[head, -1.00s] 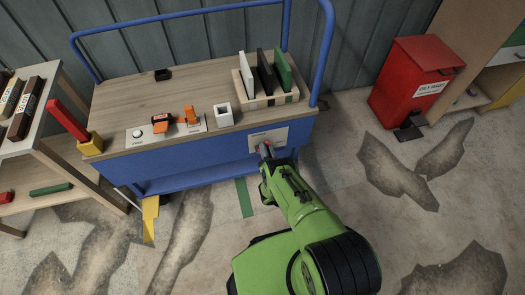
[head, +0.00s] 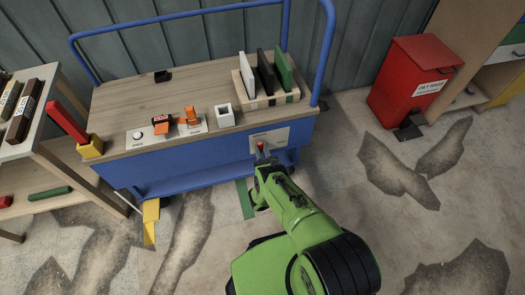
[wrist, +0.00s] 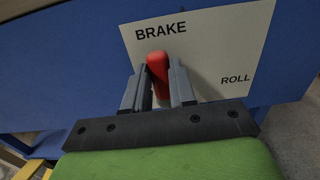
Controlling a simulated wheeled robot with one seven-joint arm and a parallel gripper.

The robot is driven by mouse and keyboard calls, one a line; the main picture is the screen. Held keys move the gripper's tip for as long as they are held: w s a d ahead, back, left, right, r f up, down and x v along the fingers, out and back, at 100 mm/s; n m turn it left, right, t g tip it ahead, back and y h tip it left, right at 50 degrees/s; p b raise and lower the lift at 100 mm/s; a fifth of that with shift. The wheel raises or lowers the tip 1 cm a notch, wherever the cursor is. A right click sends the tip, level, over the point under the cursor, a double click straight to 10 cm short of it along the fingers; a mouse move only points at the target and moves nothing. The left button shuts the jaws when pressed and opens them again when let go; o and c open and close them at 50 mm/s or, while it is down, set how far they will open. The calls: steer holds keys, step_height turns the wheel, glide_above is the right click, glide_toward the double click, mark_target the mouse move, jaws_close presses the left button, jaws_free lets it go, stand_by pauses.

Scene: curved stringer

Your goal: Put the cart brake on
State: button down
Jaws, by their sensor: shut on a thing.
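The blue cart (head: 190,165) with a wooden top stands ahead, and a pale plate (head: 280,138) is on its front side at the right. In the wrist view the plate (wrist: 215,55) reads BRAKE at upper left and ROLL at lower right. A red brake lever handle (wrist: 157,65) stands up below the word BRAKE. My gripper (wrist: 160,90) is shut on the red handle, one finger on each side. In the head view my gripper (head: 263,161) is at the plate with the red tip showing above it; the lever's lower part is hidden.
On the cart top are orange-handled clamps (head: 175,122), a white square cup (head: 224,115) and a wooden rack (head: 270,98) of upright panels. A red bin (head: 413,75) stands at right, a shelf (head: 40,160) at left. The floor right of the cart is open.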

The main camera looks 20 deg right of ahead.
steer(key=shift+f, duration=0.1)
stand_by(0.3)
steer(key=c, duration=0.9)
jaws_free()
